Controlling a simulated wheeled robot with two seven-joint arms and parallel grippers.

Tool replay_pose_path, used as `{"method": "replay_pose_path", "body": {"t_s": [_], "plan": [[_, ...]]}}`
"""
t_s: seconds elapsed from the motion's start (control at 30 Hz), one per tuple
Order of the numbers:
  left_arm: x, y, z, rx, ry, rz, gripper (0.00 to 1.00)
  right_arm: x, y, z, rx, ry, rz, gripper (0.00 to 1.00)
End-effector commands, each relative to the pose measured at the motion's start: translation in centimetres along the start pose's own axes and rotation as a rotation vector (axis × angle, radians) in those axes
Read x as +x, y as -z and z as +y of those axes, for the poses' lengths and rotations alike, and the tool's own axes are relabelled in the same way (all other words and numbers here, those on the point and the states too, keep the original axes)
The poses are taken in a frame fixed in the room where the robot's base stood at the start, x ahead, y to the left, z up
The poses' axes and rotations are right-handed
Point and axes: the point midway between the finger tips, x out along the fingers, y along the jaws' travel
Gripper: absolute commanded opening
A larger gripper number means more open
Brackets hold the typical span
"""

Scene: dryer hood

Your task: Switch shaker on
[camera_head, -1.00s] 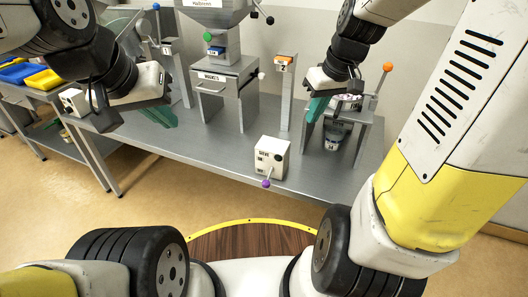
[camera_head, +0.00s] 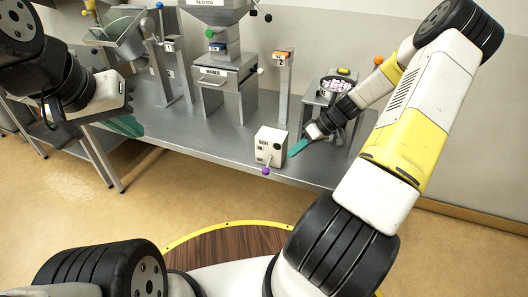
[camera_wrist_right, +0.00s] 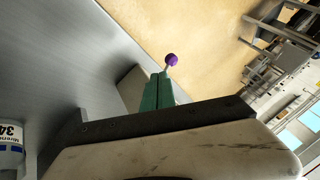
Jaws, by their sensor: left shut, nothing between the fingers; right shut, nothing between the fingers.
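A small white switch box (camera_head: 270,146) stands at the front edge of the metal table. A lever with a purple knob (camera_head: 265,171) sticks out of its front and points down. My right gripper (camera_head: 298,148), with green fingers, is shut and empty just right of the box. In the right wrist view its fingers (camera_wrist_right: 158,91) are together, and the purple knob (camera_wrist_right: 171,59) shows just beyond their tips. The box (camera_wrist_right: 131,87) is partly hidden behind the fingers there. My left gripper (camera_head: 126,126) is shut and empty at the left, near the table's front edge.
A hopper machine (camera_head: 222,75) stands mid-table, with a post carrying an orange-topped switch marked 2 (camera_head: 283,60) beside it. A dish of pink and white pieces (camera_head: 338,85) sits on a stand at the right, behind my right arm. The tabletop left of the box is clear.

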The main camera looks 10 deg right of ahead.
Motion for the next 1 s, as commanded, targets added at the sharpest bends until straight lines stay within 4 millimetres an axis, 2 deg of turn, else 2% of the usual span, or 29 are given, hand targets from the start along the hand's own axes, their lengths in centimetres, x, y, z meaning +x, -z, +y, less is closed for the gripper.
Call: {"method": "replay_pose_path", "body": {"t_s": [0.33, 0.47, 0.8, 1.0], "plan": [[0.0, 0.0, 0.0, 0.000, 0.000, 0.000, 0.00, 0.1, 0.0, 0.1, -0.002, 0.001, 0.003, 0.00], [0.0, 0.0, 0.0, 0.000, 0.000, 0.000, 0.00, 0.8, 0.0, 0.0, -0.001, 0.004, 0.002, 0.00], [0.0, 0.0, 0.0, 0.000, 0.000, 0.000, 0.00, 6.7, 0.0, 0.0, -0.002, 0.005, 0.002, 0.00], [0.0, 0.0, 0.0, 0.000, 0.000, 0.000, 0.00, 9.2, 0.0, 0.1, 0.000, 0.002, 0.002, 0.00]]}}
